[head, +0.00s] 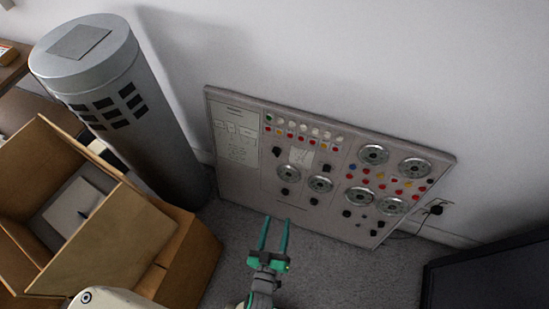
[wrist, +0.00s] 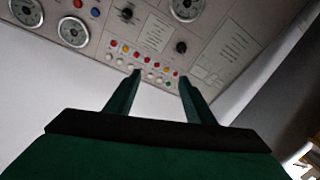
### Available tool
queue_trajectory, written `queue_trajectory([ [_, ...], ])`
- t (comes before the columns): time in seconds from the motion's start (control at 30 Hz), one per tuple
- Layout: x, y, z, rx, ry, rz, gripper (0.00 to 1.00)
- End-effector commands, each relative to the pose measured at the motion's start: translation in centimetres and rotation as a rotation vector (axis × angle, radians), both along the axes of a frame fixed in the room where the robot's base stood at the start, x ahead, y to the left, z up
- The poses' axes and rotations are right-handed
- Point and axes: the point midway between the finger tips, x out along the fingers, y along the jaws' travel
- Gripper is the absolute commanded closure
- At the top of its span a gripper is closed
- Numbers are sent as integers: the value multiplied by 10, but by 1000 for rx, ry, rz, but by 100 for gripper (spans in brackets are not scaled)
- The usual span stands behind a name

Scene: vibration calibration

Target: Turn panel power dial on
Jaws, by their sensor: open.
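The control panel (head: 240,181) leans against the wall, with round gauges, coloured buttons and several black knobs. It also shows in the wrist view (wrist: 105,45), turned the other way up. Black knobs show at its middle (head: 285,191) and lower right (head: 347,213) in the head view, and at the top of the wrist view (wrist: 181,47). I cannot tell which one is the power dial. My gripper (head: 273,222) is open and empty, in front of the panel's lower edge. In the wrist view its two fingers (wrist: 160,82) point toward the rows of coloured buttons, touching nothing I can make out.
A grey cylinder (head: 160,120) stands left of the panel. An open cardboard box (head: 110,245) is at the lower left. A dark flat object (head: 490,275) is at the lower right. A plug with a cable (head: 437,209) is at the panel's right. Carpet is free before the panel.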

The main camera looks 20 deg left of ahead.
Motion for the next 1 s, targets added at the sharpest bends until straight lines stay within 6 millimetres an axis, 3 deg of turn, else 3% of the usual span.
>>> queue_trajectory([
  [0.03,20,9,-10,-29,-17,11,51],
  [0.2,78,38,-40,-145,-62,42,51],
  [0.43,149,72,-62,-300,-115,68,51],
  [0.6,179,84,-66,-371,-137,73,51],
  [0.87,199,90,-68,-397,-145,76,51],
  [1.0,220,94,-67,-397,-146,76,51],
])
